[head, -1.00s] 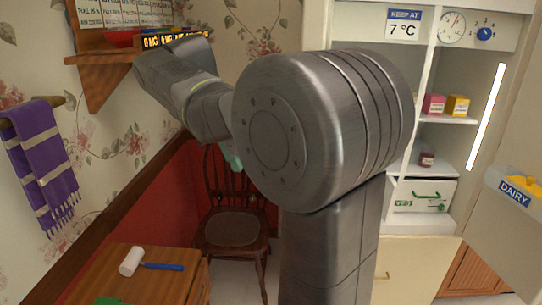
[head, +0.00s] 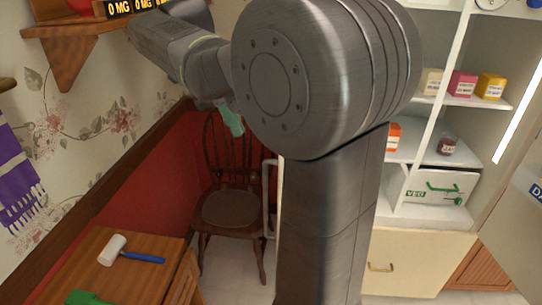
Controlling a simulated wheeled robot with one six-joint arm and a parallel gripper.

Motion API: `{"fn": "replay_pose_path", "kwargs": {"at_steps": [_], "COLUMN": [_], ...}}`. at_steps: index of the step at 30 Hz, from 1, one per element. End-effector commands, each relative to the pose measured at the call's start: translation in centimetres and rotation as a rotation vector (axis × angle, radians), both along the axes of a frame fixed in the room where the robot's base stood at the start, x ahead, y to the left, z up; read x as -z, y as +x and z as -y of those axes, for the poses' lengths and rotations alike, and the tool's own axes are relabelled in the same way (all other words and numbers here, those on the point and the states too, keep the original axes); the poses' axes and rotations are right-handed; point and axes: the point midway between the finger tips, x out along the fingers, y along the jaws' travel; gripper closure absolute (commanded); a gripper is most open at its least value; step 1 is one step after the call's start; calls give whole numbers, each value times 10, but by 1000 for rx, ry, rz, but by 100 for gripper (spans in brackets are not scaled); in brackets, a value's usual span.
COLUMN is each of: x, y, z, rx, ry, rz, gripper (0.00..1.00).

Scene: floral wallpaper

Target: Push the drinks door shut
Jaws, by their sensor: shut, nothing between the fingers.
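My gripper (head: 232,122) shows only as pale green fingers, small and partly hidden behind my arm; it looks shut and empty. It is in front of the red wall, above the chair. A pale upright bar handle (head: 268,200) shows just left of my arm's column. It may belong to the drinks door, but no drinks label shows and my arm hides most of that area. I cannot tell whether the gripper touches anything.
A dark wooden chair (head: 231,208) stands in the corner. A wooden table (head: 150,280) with a mallet (head: 130,252) is at the lower left. A wooden shelf (head: 72,50) is on the wall at upper left. An open door (head: 520,210) stands at the right edge.

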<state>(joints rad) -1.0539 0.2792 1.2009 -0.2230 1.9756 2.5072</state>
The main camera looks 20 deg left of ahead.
Motion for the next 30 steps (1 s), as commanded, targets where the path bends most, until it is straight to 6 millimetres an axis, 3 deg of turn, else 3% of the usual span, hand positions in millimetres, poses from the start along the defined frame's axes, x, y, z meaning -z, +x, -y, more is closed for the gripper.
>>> {"fn": "replay_pose_path", "kwargs": {"at_steps": [14,21,30], "x": [82,79,81], "y": [2,4,5], "z": [34,66,73], "rx": [2,2,0], "ry": [-3,2,0], "rz": [-2,0,0], "gripper": [100,100,100]}}
